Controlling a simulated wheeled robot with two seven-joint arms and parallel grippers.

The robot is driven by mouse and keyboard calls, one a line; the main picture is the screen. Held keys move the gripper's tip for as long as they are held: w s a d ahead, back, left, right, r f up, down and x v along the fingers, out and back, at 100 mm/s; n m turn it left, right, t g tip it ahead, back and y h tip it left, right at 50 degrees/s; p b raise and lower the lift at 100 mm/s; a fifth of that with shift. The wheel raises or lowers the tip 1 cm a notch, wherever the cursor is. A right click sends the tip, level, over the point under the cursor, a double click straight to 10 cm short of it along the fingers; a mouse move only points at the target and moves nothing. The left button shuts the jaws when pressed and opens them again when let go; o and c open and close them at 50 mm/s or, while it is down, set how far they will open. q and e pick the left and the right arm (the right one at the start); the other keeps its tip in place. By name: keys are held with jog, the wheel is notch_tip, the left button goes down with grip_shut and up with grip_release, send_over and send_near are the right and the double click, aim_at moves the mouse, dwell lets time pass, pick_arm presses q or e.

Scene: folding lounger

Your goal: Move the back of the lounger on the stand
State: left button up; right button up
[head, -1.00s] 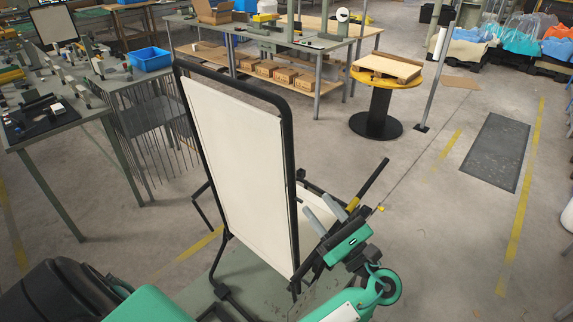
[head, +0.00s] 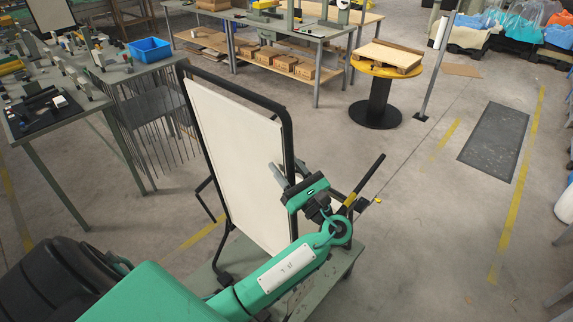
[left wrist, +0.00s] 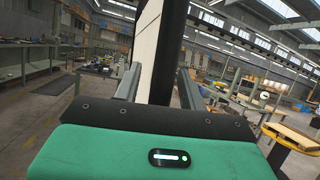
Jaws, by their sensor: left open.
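The lounger's back (head: 235,150) is a cream panel in a black tube frame, standing tilted upright in the middle of the head view. The lounger rests on a low grey-green stand (head: 335,262). My left gripper (head: 289,171) is open at the right side tube of the back, about halfway up. In the left wrist view, the black tube (left wrist: 165,62) stands between the two spread fingers (left wrist: 158,86), with the panel (left wrist: 146,40) on its left. Contact with the tube cannot be told. My forearm hides the lower right of the lounger. My right gripper is not in view.
A black bar with a yellow band (head: 369,185) sticks up to the right of my gripper. A wire rack (head: 150,125) and a cluttered workbench (head: 60,115) stand at the left. A yellow-topped spool table (head: 378,100) is behind.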

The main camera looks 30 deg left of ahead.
pick_arm(q)
grip_shut()
jog(key=w+d+f+m+t+h+b, duration=0.1)
jog(key=w+b, duration=0.3)
jog(key=w, duration=0.6)
jog(key=w+d+f+m+t+b, duration=0.1)
jog(key=w+m+b, duration=0.3)
jog(key=w, duration=0.6)
jog(key=w+d+f+m+t+h+b, duration=0.1)
jog(key=w+d+f+m+b, duration=0.1)
jog(key=w, duration=0.8)
jog(key=shift+d+f+m+h+b, duration=0.2)
jog(key=shift+f+m+h+b, duration=0.15)
jog(key=shift+f+b, duration=0.6)
jog(key=shift+w+r, duration=0.1)
jog(key=shift+r, duration=0.05)
jog(key=shift+c, duration=0.4)
grip_release()
jog(key=shift+o, duration=0.4)
jog(key=shift+r, duration=0.15)
jog(key=shift+d, duration=0.1)
